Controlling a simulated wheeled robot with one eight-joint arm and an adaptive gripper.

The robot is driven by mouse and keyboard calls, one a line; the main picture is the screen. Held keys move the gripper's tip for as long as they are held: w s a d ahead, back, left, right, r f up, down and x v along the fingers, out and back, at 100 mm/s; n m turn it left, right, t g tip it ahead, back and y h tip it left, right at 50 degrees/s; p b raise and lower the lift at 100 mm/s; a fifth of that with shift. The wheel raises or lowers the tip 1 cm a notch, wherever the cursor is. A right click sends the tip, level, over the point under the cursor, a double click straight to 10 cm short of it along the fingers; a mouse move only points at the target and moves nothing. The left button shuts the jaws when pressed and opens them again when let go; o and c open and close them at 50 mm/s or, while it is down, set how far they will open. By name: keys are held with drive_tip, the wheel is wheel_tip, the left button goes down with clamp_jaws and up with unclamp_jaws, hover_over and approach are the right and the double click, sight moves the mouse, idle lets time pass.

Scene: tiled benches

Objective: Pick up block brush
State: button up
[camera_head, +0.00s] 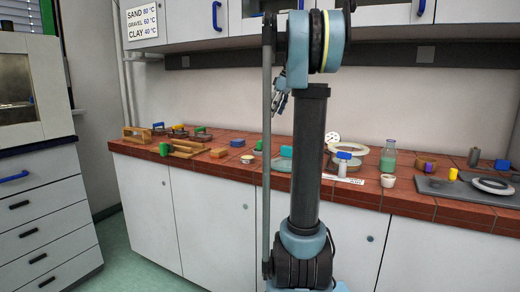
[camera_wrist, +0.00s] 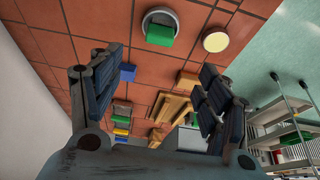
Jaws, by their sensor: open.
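A small tan-brown block (camera_head: 218,153), which looks like the block brush, lies on the tiled bench left of the arm; I cannot make out bristles. A matching tan block (camera_wrist: 188,79) shows in the wrist view, partly covered by the right finger. My gripper (camera_wrist: 160,64) is open and empty, its two dark fingers spread above the bench. The block lies beyond the fingers, close to the right one in the picture, with no contact that I can confirm.
A green block on a round grey base (camera_wrist: 160,28) and a pale round disc (camera_wrist: 216,40) lie near the tan block. A blue block (camera_wrist: 127,72) and wooden frames (camera_wrist: 172,104) are close too. Glassware, including a green-filled flask (camera_head: 388,156), stands right of my arm.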

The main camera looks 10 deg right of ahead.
sight(262, 141)
drive_tip(key=x, duration=1.7)
drive_tip(key=shift+w+f, duration=0.1)
drive_tip(key=shift+f, duration=0.05)
drive_tip(key=shift+c, duration=0.2)
drive_tip(key=c, duration=1.2)
drive_tip(key=shift+c, duration=0.2)
wheel_tip(262, 141, up, 10)
drive_tip(key=shift+r, duration=0.1)
